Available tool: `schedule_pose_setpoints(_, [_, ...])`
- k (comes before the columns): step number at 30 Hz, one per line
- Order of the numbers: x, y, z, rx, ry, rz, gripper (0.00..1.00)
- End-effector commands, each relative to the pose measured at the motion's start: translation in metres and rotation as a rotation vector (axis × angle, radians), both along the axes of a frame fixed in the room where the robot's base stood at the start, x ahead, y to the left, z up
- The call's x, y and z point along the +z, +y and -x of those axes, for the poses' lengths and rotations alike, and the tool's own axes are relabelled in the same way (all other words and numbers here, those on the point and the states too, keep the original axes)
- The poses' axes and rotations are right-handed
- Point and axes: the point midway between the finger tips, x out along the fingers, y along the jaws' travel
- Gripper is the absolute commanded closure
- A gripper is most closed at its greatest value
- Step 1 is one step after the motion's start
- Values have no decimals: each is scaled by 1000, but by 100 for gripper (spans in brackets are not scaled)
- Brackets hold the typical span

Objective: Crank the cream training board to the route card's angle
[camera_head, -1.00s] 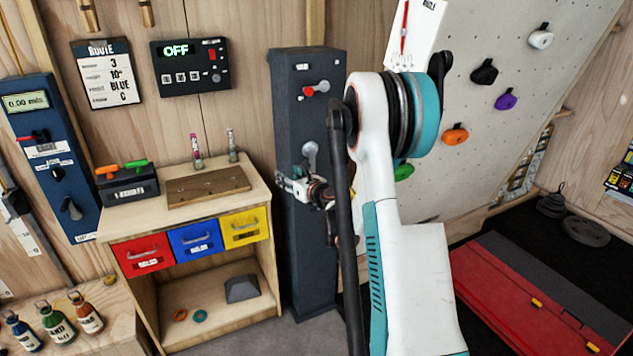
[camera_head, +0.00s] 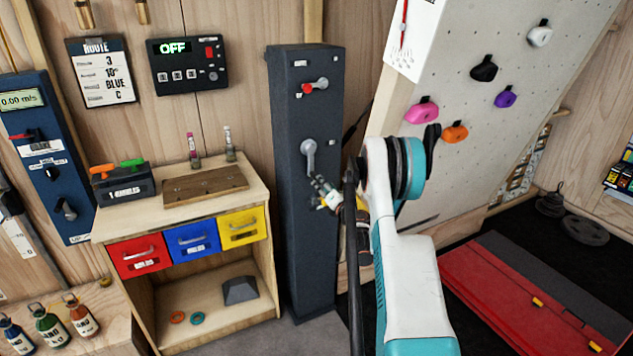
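The cream training board (camera_head: 480,105) leans at the right, with coloured holds on it; my arm covers its lower left. The route card (camera_head: 104,73) hangs on the left wall and reads 3, 10°, BLUE, C. A dark post (camera_head: 305,235) stands left of the board. On its front is a grey crank-like lever (camera_head: 309,157), and above it a smaller lever with a red knob (camera_head: 313,86). My gripper (camera_head: 319,186) is in front of the post, just below and right of the grey lever. It appears apart from the lever; its finger opening is too small to judge.
A wooden cabinet (camera_head: 262,300) with red, blue and yellow drawers stands left of the post. A control box (camera_head: 190,67) above it shows OFF. A red mat (camera_head: 510,290) lies on the floor at right. A blue panel (camera_head: 45,150) is at far left.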

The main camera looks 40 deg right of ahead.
Motion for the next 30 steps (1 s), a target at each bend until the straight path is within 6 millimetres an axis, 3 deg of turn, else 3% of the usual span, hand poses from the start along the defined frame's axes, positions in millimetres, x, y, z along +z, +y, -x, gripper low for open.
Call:
schedule_pose_setpoints(3, [-2,-6,-23,1,0,1,56])
schedule_pose_setpoints(10, [-1,-15,-56,1,1,1,56])
schedule_pose_setpoints(24, [0,-19,-68,1,1,1,56])
schedule_pose_setpoints(30, [0,-19,-68,0,0,1,99])
